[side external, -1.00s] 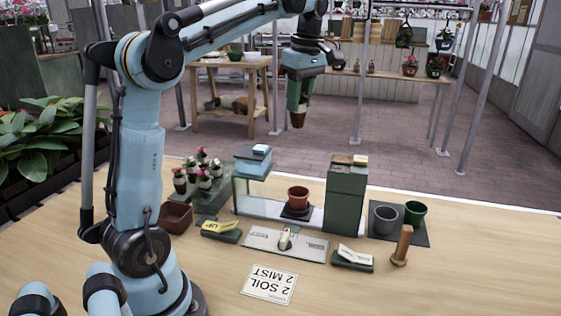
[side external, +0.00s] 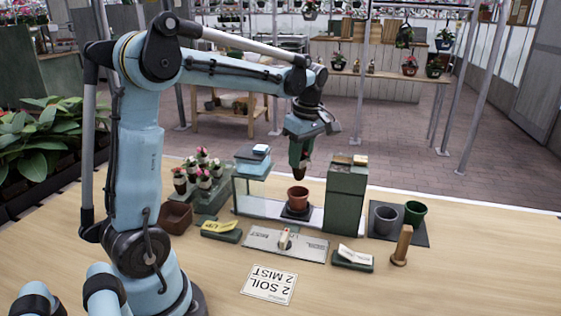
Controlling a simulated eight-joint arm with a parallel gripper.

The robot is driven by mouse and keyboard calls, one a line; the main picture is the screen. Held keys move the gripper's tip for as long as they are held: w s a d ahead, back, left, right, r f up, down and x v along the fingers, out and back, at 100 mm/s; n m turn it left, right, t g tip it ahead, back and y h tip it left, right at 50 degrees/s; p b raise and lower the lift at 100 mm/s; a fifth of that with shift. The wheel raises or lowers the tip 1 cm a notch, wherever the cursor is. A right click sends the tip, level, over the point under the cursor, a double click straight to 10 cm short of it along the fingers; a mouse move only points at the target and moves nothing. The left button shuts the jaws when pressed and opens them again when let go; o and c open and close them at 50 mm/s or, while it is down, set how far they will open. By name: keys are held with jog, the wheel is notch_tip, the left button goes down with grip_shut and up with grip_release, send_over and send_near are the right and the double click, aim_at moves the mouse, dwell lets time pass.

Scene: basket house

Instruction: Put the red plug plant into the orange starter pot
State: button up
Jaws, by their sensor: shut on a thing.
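My gripper (side external: 301,152) hangs from above, shut on a plug plant. The plant's brown root plug (side external: 303,173) hangs below the green fingers, with a little red showing between them; most of the plant is hidden. The orange starter pot (side external: 298,198) stands upright on a dark square base at the middle of the bench. The plug is a short way above the pot's rim, apart from it, and looks nearly over it.
A dark green box tower (side external: 345,200) stands close right of the pot, and a blue-topped glass-sided unit (side external: 250,185) close left. Several flowering plugs sit in a green rack (side external: 210,195). A grey pot (side external: 385,220) and a green pot (side external: 415,212) stand at right.

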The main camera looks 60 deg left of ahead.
aim_at(299, 179)
jog(key=shift+f, duration=3.45)
jog(key=shift+f, duration=0.15)
jog(key=o, duration=1.6)
jog(key=shift+w+d+r, duration=0.1)
jog(key=shift+d+r, duration=0.1)
jog(key=shift+r, duration=1.05)
jog(key=shift+d+r, duration=0.15)
jog(key=shift+r, duration=1.1)
jog(key=shift+r, duration=1.5)
